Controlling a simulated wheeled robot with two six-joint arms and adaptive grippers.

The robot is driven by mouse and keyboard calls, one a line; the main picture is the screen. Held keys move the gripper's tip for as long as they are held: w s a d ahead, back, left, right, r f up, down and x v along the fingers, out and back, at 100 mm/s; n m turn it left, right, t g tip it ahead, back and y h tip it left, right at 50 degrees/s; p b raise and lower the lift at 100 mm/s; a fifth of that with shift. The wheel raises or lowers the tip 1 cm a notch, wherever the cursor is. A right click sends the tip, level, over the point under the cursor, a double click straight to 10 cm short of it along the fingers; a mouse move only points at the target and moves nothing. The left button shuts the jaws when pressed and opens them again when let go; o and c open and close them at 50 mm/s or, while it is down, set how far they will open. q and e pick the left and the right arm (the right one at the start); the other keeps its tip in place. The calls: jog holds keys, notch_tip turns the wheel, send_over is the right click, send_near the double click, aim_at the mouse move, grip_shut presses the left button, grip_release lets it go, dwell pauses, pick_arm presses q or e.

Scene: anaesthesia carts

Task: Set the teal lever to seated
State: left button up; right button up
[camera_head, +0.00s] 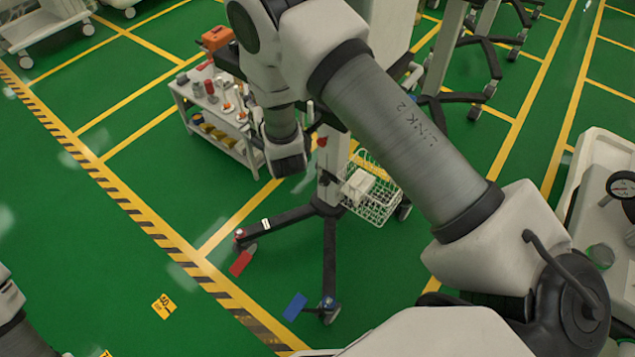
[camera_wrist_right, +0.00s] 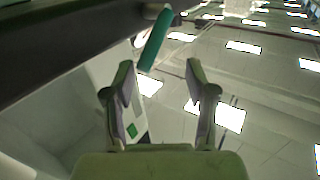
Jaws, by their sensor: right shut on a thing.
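The teal lever (camera_wrist_right: 155,38) shows in the right wrist view as a short slanted bar below a dark beam. In the head view the end of my right arm hangs beside a wheeled stand (camera_head: 329,165). There its fingers and the lever are hidden. My left gripper is outside the views; only part of that arm shows at the lower left edge.
The stand has dark legs, a red pedal (camera_head: 241,262), a blue pedal (camera_head: 294,306) and a wire basket (camera_head: 378,208). A small cart (camera_head: 232,140) with bottles and an orange box (camera_head: 217,38) stands behind. Green floor at left is mostly free. A white cart with a gauge (camera_head: 621,185) stands right.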

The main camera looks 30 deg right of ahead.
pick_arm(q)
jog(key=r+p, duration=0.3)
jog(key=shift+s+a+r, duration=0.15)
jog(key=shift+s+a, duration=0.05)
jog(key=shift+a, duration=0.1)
pick_arm(e)
jog(key=s+f+n+g+y, duration=0.2)
jog(key=s+f+g, duration=0.8)
jog(key=s+f, duration=0.8)
jog(key=s+y, duration=0.1)
jog(key=s, duration=0.2)
jog(key=shift+s+d, duration=0.25)
jog(key=shift+s, duration=0.05)
